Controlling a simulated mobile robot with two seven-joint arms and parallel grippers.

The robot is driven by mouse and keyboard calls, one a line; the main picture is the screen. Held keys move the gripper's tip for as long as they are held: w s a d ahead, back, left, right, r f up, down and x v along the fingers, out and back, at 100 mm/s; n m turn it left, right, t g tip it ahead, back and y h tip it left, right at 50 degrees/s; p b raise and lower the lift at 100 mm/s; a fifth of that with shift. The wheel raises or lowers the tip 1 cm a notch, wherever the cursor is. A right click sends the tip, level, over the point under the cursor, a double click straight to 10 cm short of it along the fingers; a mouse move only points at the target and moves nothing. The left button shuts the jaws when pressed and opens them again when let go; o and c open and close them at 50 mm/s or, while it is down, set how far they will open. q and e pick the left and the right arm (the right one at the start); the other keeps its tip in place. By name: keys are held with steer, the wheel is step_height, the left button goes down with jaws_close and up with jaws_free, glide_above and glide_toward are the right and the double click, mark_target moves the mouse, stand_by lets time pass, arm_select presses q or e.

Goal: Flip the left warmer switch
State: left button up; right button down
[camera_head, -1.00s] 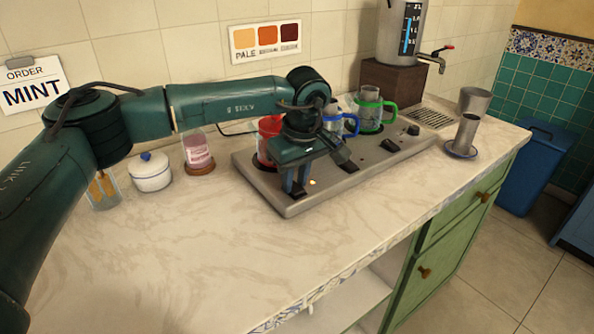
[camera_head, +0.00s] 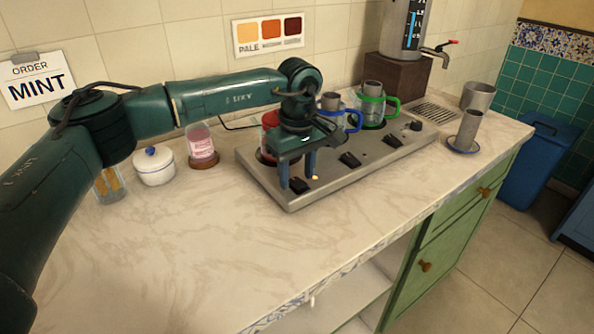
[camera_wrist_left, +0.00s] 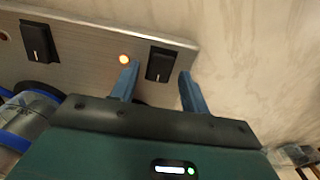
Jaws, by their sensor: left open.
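The warmer panel (camera_head: 345,180) is a long grey metal unit on the counter. Its left warmer switch (camera_head: 300,186) is a black rocker near the front left corner, with a small lit orange lamp (camera_head: 315,178) beside it. The switch (camera_wrist_left: 160,64) and lamp (camera_wrist_left: 124,59) also show in the left wrist view. My left gripper (camera_head: 298,180) is open, pointing down with one finger on each side of the switch. In the left wrist view the gripper (camera_wrist_left: 158,72) has nothing between its fingers except the view of the switch; contact cannot be told. My right gripper is out of view.
A red-topped pot (camera_head: 269,119) stands behind my left gripper. Blue-handled (camera_head: 331,122) and green-handled (camera_head: 371,112) glass pots stand farther right on the panel. More switches (camera_head: 349,159) line its front. The counter (camera_head: 190,240) in front is clear.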

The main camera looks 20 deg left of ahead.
mark_target(298, 182)
arm_select(q)
step_height(298, 182, up, 13)
steer(key=shift+s+d, duration=0.15)
steer(key=shift+r, duration=0.1)
stand_by(0.3)
